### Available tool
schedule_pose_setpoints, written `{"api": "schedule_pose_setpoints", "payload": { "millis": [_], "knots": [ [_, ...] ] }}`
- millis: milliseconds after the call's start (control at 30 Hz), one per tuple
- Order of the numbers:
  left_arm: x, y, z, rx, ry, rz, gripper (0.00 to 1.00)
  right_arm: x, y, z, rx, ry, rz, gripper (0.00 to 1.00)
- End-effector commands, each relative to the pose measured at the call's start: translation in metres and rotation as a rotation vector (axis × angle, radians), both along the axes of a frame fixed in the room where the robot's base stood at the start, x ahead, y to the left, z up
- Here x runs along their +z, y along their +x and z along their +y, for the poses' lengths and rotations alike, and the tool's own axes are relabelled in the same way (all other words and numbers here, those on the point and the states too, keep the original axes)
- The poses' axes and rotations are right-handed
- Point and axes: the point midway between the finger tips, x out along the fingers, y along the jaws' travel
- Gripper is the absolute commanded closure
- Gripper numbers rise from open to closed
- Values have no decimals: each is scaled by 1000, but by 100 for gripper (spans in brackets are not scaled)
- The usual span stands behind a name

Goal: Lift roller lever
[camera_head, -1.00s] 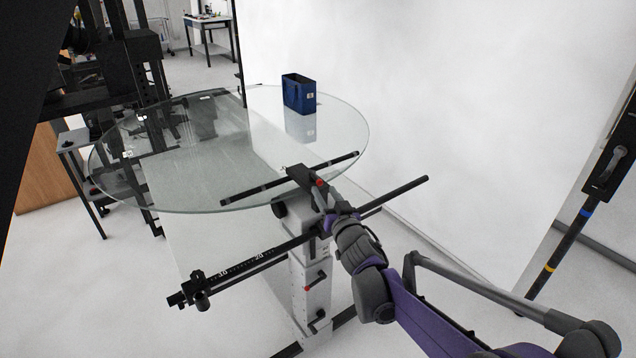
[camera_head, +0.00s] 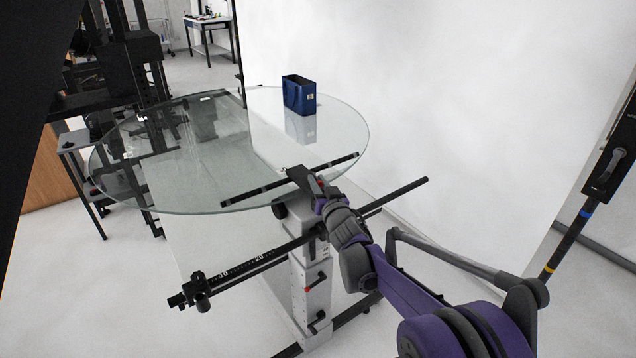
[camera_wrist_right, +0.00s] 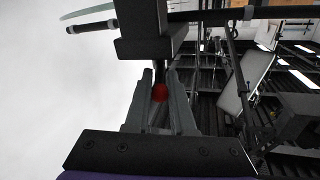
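The roller lever's red knob (camera_wrist_right: 159,92) sits between the two fingers of my right gripper (camera_wrist_right: 160,90) in the right wrist view. It fills most of the narrow gap, but I cannot tell whether the fingers press on it. In the head view my right gripper (camera_head: 318,192) is at the black roller mount under the near rim of the glass turntable (camera_head: 215,150), and it mostly covers the knob. The black roller bar (camera_head: 290,180) runs along that rim. My left gripper is not in view.
A blue box (camera_head: 299,95) stands on the far side of the glass. A black stand (camera_head: 612,165) is at the right. White backdrop lies behind.

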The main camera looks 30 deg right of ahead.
Motion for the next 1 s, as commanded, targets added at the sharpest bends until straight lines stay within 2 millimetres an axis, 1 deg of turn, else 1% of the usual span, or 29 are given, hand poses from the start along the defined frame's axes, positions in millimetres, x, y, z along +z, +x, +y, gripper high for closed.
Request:
{"api": "schedule_pose_setpoints", "payload": {
  "millis": [300, 467, 600, 700, 1000],
  "knots": [
    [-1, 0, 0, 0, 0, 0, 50, 0, 0, -1, 2, -1, 0, 100],
    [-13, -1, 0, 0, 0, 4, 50, -1, 0, -4, 31, -7, -7, 100],
    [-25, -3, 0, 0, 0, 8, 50, -2, -1, -6, 78, -5, -4, 100],
    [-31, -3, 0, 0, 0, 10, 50, -1, -1, -9, 117, -4, -3, 100],
    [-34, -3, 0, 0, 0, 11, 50, 0, -1, -10, 171, 1, 1, 100]
  ]
}}
